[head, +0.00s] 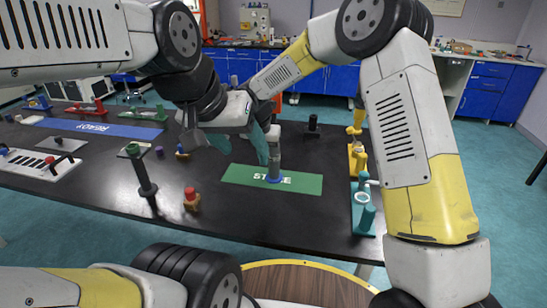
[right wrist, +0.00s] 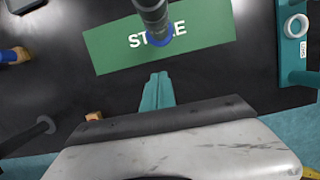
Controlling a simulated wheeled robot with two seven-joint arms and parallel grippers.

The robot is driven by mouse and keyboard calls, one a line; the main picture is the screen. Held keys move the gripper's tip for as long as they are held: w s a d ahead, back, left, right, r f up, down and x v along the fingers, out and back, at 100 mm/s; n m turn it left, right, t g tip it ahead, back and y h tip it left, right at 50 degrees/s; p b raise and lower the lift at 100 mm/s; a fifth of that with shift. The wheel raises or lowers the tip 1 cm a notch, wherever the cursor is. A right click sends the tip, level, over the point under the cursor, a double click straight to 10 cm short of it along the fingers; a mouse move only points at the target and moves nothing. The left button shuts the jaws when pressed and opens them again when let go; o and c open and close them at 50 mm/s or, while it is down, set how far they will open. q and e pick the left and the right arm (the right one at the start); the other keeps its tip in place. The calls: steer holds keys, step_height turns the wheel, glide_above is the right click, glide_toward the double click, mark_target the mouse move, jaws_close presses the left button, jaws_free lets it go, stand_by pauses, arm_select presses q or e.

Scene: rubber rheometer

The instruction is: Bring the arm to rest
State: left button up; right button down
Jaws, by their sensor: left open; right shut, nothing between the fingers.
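My right gripper (head: 266,150) has its teal fingers together and empty. It hangs over the table, in front of or near a grey post with a blue base ring (head: 274,177) on a green mat (head: 240,175). In the right wrist view the shut teal fingers (right wrist: 158,90) point toward the mat's near edge, and the post (right wrist: 155,15) rises beyond them, apart from them.
A teal rack (head: 363,210) and a yellow rack (head: 357,158) stand at the table's right. A black stand (head: 147,175) and a red-topped orange piece (head: 191,200) stand at the front left. A blue mat (head: 105,130) lies farther back. The dark front table surface (head: 265,215) is mostly clear.

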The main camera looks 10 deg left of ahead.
steer(key=s+d+r+m+t, duration=0.1)
steer(key=s+d+r+m, duration=0.4)
steer(key=d+r+m, duration=0.4)
steer(key=s+d+r+m, duration=0.4)
steer(key=d+r+m, duration=0.3)
steer(key=d+r, duration=0.3)
steer(key=s+d+r+m+t+y, duration=0.1)
steer(key=s+d+m, duration=0.4)
steer(key=s+m, duration=0.3)
steer(key=s+d+r+m+t+y, duration=0.1)
steer(key=s+d+m, duration=0.5)
steer(key=s+m, duration=0.3)
steer(key=shift+m, duration=0.8)
